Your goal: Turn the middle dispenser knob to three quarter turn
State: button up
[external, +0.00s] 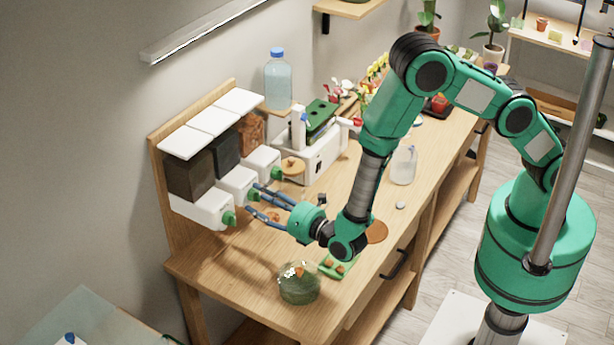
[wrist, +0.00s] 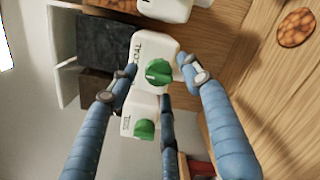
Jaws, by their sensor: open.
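The middle dispenser (external: 237,183) is a white box under a dark bin, in a row of three on a wooden back panel. Its green knob (wrist: 158,72) is in the centre of the wrist view, beside lettering ending in "COAL". My gripper (wrist: 160,76) is open, with its blue fingers spread around this knob; I cannot tell whether they touch it. In the external view my gripper (external: 254,198) reaches left to the dispenser front, and its fingers partly hide the middle knob. The knob's ridge looks roughly upright in the wrist view.
The front dispenser knob (external: 228,218) and the far dispenser knob (external: 277,174) are close on either side. A glass terrarium (external: 299,284) and a green tray (external: 337,266) stand below my wrist. A white machine (external: 322,155) stands behind. The table's front left is clear.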

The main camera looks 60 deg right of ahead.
jog(key=shift+w, duration=0.25)
jog(key=shift+c, duration=0.5)
jog(key=c, duration=1)
jog(key=shift+s, duration=0.1)
